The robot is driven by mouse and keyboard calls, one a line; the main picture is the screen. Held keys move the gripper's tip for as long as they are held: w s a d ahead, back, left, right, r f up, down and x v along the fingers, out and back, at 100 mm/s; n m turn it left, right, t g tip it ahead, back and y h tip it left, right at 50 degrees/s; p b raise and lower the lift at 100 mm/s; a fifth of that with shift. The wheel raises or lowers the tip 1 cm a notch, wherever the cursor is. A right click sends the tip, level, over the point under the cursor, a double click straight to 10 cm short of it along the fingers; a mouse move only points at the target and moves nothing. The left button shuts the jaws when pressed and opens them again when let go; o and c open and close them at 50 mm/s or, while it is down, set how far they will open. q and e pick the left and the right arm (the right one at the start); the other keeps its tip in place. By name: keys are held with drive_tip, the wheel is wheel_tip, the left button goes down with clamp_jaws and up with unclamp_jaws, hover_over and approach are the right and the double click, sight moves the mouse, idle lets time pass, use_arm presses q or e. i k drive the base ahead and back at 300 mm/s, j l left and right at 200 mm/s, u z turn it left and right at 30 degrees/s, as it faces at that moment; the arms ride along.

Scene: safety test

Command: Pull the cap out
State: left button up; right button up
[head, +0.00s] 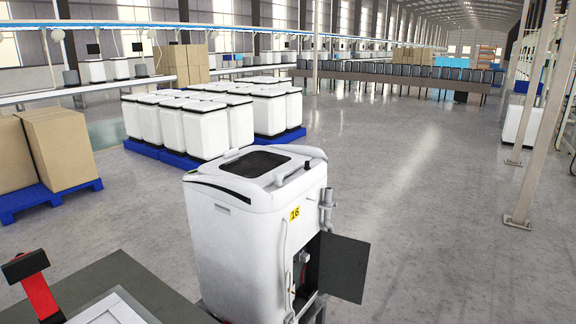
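A white top-loading washing machine (230,230) stands upright in the centre foreground, with a yellow label reading 16 (295,213) on its side. Its dark lid window (254,164) faces up. A dark panel (344,268) stands out at the lower right side, beside an opening with small red and pale parts (302,258). A grey pipe fitting (326,205) and a pale hose (287,250) are on that side. I cannot tell which small part is the cap. Neither of my grippers shows.
A grey table (145,285) at the lower left bears a red and black object (35,285). Boxes on a blue pallet (62,192) and several white machines (200,125) stand behind. A post (535,120) rises at the right. The floor right of the machine is clear.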

sight(278, 175)
drive_tip(key=i+l+u, duration=0.15)
drive_tip(key=i+l, duration=0.9)
drive_tip(key=i, duration=0.1)
